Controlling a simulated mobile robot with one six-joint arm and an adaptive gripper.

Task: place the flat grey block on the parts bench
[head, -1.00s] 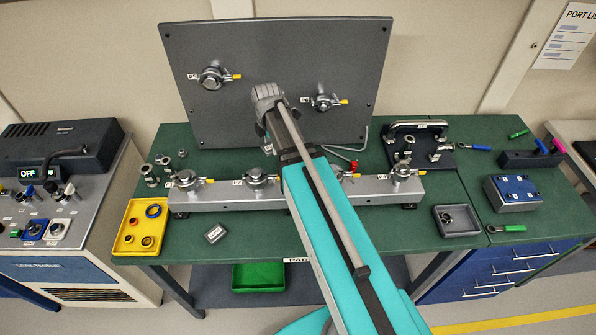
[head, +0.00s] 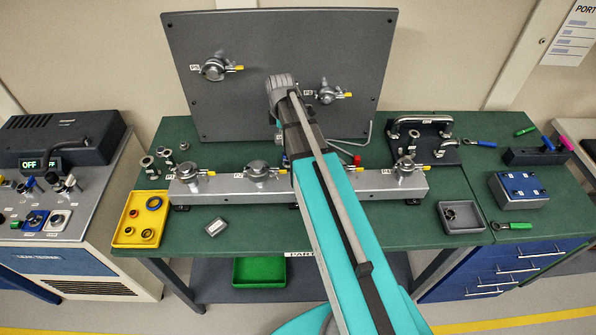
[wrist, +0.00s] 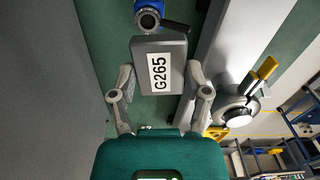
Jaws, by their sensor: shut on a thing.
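In the wrist view, a flat grey block (wrist: 160,47) with a white "G265" label sits between the two fingers of my gripper (wrist: 160,78), which is shut on it. In that view it shows above a strip of the green parts bench (head: 336,232), between the upright grey panel (wrist: 45,95) and the grey rail (wrist: 214,55). In the head view my arm hides the block and fingertips; the wrist shows in front of the panel.
The rail carries several clamped ports. A yellow tray (head: 128,234), a small labelled grey piece (head: 216,227) and a grey tray (head: 478,220) are on the bench. A blue fitting (wrist: 148,15) is just beyond the block. The bench's front middle has clear green surface.

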